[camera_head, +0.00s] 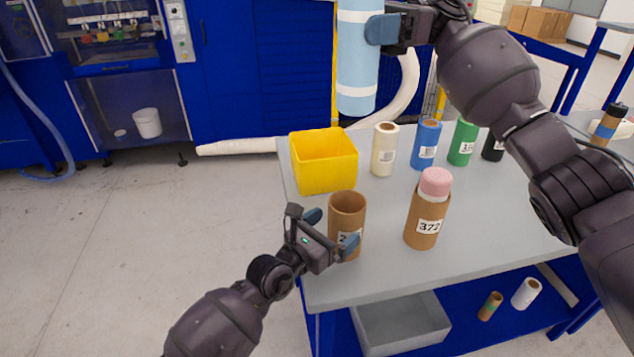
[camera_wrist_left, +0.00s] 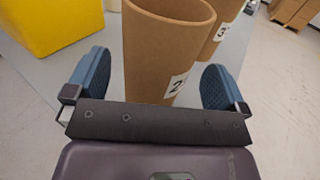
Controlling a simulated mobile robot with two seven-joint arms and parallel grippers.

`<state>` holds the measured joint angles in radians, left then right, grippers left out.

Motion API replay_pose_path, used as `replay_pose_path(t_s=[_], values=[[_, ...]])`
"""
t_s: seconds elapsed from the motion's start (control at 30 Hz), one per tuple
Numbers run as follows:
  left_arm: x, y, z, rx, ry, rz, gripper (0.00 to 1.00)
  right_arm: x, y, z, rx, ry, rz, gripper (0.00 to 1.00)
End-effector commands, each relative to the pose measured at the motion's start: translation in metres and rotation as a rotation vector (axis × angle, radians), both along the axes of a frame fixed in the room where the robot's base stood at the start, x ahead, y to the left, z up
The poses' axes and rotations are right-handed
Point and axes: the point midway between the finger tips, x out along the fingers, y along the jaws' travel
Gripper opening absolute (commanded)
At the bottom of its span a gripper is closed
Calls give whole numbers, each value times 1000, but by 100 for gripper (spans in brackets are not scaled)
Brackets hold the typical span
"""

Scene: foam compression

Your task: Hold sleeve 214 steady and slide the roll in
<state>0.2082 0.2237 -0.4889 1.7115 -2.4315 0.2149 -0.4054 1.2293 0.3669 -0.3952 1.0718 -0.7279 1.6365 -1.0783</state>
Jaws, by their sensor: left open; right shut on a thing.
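The brown cardboard sleeve (camera_head: 347,212) stands upright and open-topped near the table's left edge. Its label shows a 2, the rest covered; it also shows in the left wrist view (camera_wrist_left: 160,55). My left gripper (camera_head: 332,232) is open, its fingers on either side of the sleeve, with gaps visible in the wrist view (camera_wrist_left: 150,85). A light blue roll with white bands (camera_head: 357,60) hangs upright above the table, its top cut off by the frame. My right gripper (camera_head: 382,30) is shut on the roll near its upper part.
Sleeve 372 (camera_head: 427,215) with a pink roll in it stands to the right. A yellow bin (camera_head: 324,163) stands behind the sleeve. White, blue, green and black rolls line the back of the grey table (camera_head: 480,225). A grey tray (camera_head: 400,322) sits on the shelf below.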

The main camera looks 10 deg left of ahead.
Motion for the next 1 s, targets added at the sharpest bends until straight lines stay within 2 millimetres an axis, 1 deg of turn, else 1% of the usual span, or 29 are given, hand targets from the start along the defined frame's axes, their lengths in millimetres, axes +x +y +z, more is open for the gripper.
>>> replay_pose_path(t_s=[0.1,0.3,0.43,0.7,0.77,0.9,1.0], values=[[14,-11,0,1,-1,-1,100,0,0,0,0,0,0,20],[29,-22,0,0,0,0,100,0,0,0,0,0,0,20],[32,-25,0,0,0,0,100,0,0,0,0,0,0,20],[33,-26,0,0,0,0,100,0,0,0,0,0,0,20],[33,-26,0,0,0,0,92,0,0,0,0,0,0,20],[33,-26,0,0,0,0,71,0,0,0,0,0,0,20],[33,-26,0,0,0,0,58,0,0,0,0,0,0,20]])
